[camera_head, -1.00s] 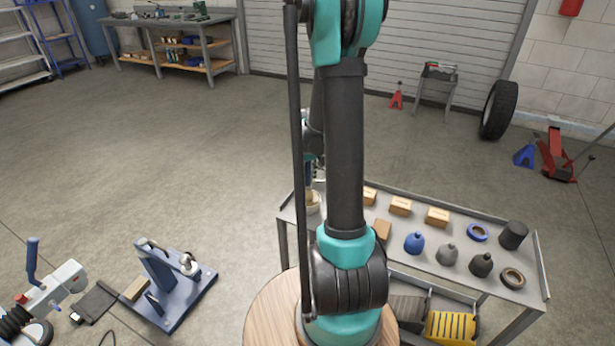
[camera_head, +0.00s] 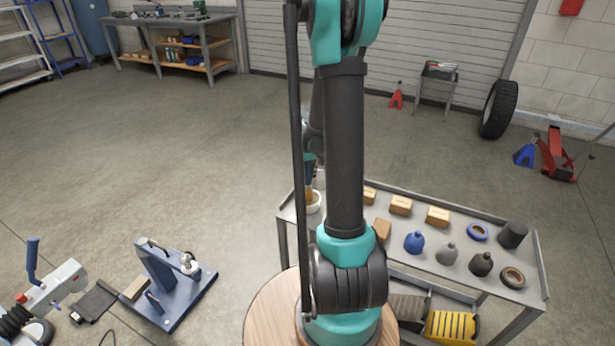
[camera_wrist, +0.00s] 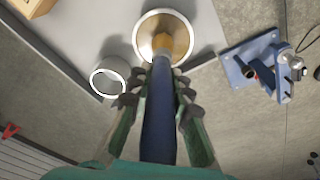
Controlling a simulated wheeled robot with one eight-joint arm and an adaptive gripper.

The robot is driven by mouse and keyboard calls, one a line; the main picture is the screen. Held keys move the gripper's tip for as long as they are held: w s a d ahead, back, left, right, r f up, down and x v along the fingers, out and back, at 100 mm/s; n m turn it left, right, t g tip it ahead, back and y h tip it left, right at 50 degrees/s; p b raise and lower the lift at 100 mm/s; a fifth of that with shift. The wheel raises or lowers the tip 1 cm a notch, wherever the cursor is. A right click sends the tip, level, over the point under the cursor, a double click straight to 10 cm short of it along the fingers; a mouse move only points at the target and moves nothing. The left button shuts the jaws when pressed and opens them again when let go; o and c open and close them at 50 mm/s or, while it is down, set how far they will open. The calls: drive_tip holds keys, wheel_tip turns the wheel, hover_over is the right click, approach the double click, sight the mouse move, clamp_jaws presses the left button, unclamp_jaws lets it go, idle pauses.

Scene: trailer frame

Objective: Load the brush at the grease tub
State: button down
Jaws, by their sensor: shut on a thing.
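My gripper (camera_wrist: 158,93) is shut on the blue handle of the brush (camera_wrist: 159,125), with one finger on each side. The brush points at the grease tub (camera_wrist: 140,31), a round pale-rimmed tub with golden-brown grease inside. In the wrist view the brush's tan tip overlaps the grease near the tub's near rim; how deep it reaches cannot be told. In the head view the brush (camera_head: 309,174) stands roughly upright over the tub (camera_head: 315,208) at the cart's left end. My arm hides most of the gripper there.
An empty-looking pale ring or cup (camera_wrist: 97,91) stands beside the tub. The cart (camera_head: 510,288) also holds cardboard boxes (camera_head: 401,206), several bottles (camera_head: 414,242) and tape rolls (camera_head: 477,232). A blue fixture (camera_head: 170,285) stands left of the cart, with open floor between.

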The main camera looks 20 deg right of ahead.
wheel_tip(320, 180, up, 7)
idle(0.8)
idle(0.5)
